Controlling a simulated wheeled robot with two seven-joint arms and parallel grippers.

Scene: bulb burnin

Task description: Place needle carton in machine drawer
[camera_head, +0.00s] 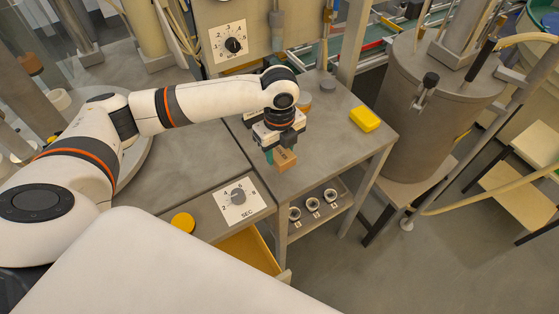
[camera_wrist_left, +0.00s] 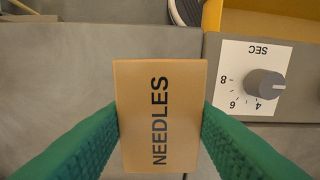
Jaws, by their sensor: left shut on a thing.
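The needle carton (camera_head: 286,161) is a small tan box; in the left wrist view the carton (camera_wrist_left: 160,110) shows the word NEEDLES. My left gripper (camera_head: 280,153) is shut on it, and its green finger pads press the carton's two sides. The gripper holds it above the front edge of the grey side table. The machine drawer (camera_head: 249,247) has yellow walls and stands pulled out below the dial panel, left of and nearer than the carton. A yellow edge of the drawer (camera_wrist_left: 211,15) shows at the top of the left wrist view. My right gripper is not in view.
A SEC dial (camera_head: 238,197) and a yellow button (camera_head: 183,222) sit on the machine front. A yellow block (camera_head: 365,119) lies on the side table (camera_head: 335,140). Several small round parts (camera_head: 313,205) stand on its lower shelf. A large grey tank (camera_head: 430,110) stands right.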

